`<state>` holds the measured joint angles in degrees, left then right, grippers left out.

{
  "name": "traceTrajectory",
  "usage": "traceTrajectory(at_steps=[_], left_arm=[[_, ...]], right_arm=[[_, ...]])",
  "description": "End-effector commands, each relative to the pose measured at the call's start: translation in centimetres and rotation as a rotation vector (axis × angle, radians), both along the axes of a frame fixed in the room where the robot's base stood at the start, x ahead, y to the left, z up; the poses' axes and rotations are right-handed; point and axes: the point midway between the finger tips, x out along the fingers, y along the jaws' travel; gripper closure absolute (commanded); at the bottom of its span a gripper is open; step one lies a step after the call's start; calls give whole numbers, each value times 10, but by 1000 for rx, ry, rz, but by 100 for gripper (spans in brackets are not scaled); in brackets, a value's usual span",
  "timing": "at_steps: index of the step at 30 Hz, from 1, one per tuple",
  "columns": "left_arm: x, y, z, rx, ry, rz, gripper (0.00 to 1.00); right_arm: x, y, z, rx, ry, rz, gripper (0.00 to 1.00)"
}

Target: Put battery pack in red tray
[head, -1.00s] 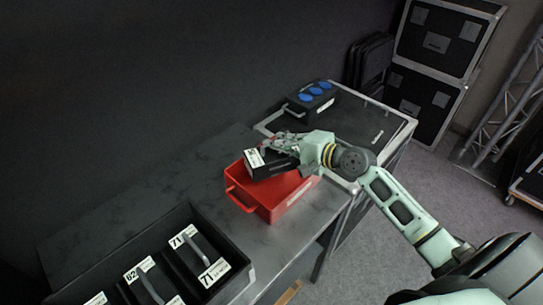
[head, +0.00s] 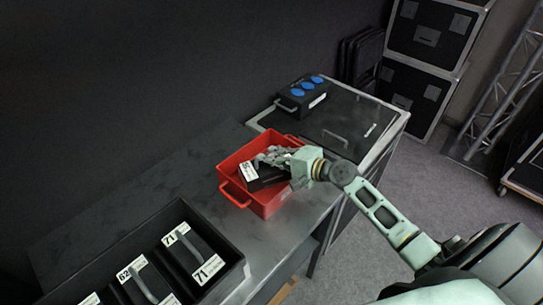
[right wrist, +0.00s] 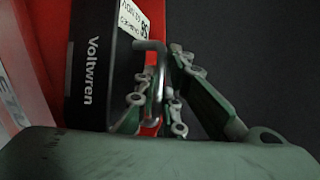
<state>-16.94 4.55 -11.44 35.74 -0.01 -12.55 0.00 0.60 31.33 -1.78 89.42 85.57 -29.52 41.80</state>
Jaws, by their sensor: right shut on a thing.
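The black battery pack (head: 268,179) with a white label is held by my right gripper (head: 272,157). In the head view it sits within the outline of the red tray (head: 233,187), low between its walls. Whether it touches the tray floor cannot be seen. In the right wrist view the fingers (right wrist: 153,98) are shut around the grey handle of the pack (right wrist: 92,75), which reads "Voltwren". Red tray surface (right wrist: 40,45) shows beside it. My left gripper is not in view.
A black crate (head: 228,254) with several numbered packs stands at the front left of the grey table (head: 110,190). A black box with blue sockets (head: 304,96) sits on a flight case (head: 345,125) behind the tray. Bare tabletop lies left of the tray.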

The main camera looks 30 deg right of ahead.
Motion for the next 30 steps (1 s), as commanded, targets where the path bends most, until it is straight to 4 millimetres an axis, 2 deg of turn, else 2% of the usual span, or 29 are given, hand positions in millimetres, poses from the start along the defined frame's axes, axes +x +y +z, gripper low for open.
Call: traceTrajectory(at_steps=[2, 3, 9, 21, 26, 30], left_arm=[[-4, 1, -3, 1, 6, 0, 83], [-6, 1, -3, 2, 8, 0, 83], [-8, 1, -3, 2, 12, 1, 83], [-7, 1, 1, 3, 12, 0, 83], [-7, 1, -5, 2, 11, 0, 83], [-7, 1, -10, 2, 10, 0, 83]], right_arm=[[2, -1, 2, 1, -9, -2, 100], [0, 0, -3, 0, 0, 0, 91], [0, 0, -2, 0, 1, 0, 73], [-1, -1, 1, -1, 0, 0, 73], [-21, -10, 4, -4, 2, 1, 73], [-46, -22, 12, -4, 4, 1, 73]])
